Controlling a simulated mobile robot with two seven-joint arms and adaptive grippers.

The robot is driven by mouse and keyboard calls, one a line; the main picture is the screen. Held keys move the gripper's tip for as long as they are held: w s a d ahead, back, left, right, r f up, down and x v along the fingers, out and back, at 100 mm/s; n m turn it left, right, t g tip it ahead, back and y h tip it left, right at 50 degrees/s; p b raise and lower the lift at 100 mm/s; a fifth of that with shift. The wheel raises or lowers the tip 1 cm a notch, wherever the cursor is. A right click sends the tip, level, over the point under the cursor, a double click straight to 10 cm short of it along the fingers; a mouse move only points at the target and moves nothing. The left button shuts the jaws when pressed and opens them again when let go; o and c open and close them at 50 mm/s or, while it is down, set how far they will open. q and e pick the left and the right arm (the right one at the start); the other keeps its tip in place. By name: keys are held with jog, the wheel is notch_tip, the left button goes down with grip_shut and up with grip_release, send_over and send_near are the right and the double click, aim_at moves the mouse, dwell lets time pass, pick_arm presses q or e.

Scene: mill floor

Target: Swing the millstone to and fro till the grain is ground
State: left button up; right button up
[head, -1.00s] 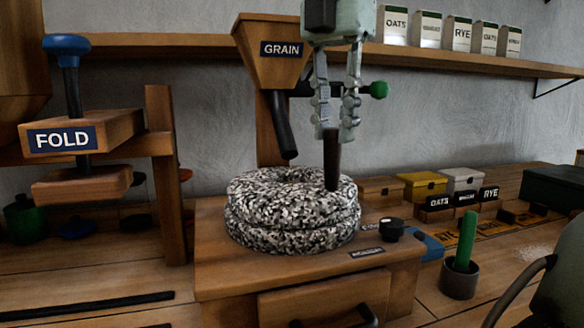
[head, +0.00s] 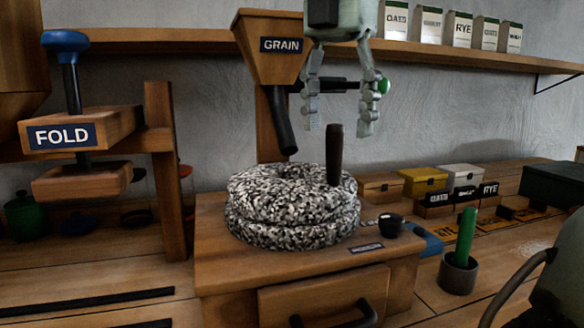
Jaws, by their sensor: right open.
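The speckled black-and-white millstone (head: 280,205) sits on a wooden mill box (head: 225,262) in the middle of the head view. Its dark upright handle (head: 335,155) stands on the right side of the stone. My right gripper (head: 339,125) is open and empty, pointing down just above the handle's top, with its fingers apart to either side. The grain hopper (head: 265,70), labelled GRAIN, stands behind, and its dark spout (head: 282,125) slants down toward the stone. No ground grain can be made out. My left gripper is not in view.
A FOLD press (head: 85,130) stands at the left. A dark knob (head: 390,225) sits on the mill box's right corner, and a drawer (head: 325,305) is in its front. A cup with a green stick (head: 459,272) and labelled boxes (head: 433,205) are on the right. A shelf (head: 480,63) runs behind.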

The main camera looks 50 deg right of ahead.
jog(key=shift+r, duration=0.1)
notch_tip(320, 180, up, 3)
jog(key=p, duration=0.2)
jog(key=shift+f+p, duration=0.2)
jog(key=shift+p, duration=0.1)
jog(key=shift+r, duration=1.05)
notch_tip(320, 180, up, 4)
jog(key=shift+r, duration=0.1)
